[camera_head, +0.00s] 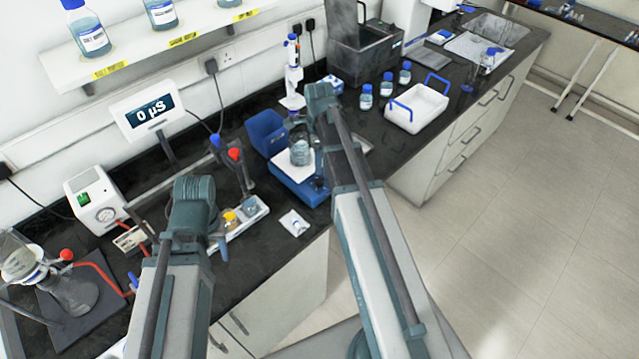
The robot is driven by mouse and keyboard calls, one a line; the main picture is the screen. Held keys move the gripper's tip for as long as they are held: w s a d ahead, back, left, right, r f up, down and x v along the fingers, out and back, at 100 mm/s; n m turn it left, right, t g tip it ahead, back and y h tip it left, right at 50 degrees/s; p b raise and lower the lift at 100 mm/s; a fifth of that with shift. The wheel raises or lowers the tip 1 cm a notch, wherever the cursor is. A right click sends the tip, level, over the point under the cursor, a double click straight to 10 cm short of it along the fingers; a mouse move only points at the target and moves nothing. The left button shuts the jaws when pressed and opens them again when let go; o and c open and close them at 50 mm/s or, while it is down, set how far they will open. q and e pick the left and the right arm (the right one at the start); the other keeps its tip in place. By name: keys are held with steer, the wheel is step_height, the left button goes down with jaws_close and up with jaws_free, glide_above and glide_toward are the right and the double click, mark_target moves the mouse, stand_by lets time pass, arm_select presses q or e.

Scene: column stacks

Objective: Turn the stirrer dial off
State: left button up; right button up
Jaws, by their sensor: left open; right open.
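The blue stirrer (287,183) with a white top plate stands on the dark bench in the middle of the view. A glass beaker (299,151) with clear liquid stands on its plate. My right arm crosses in front of the stirrer's right side. My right gripper (319,170) is open, at the stirrer's right front, and mostly hidden by my arm. The dial is not clear in this view, so I cannot tell its setting or whether the gripper touches it. My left gripper (221,246) is open and empty, left of the stirrer by a small white tray.
The white tray (247,223) holds small bottles. A meter (146,110) reads "0 µS". A blue bin (266,132) stands behind the stirrer. Several blue-capped bottles and a white basket (416,108) with blue handles are to the right. A flask (72,293) stands at the left.

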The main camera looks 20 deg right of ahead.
mark_target(319, 178)
arm_select(q)
step_height(319, 178, down, 9)
steer(key=b, duration=0.7)
steer(key=shift+r+b, duration=0.15)
steer(key=shift+b, duration=0.15)
arm_select(e)
step_height(319, 178, down, 9)
steer(key=shift+r, duration=0.15)
jaws_close()
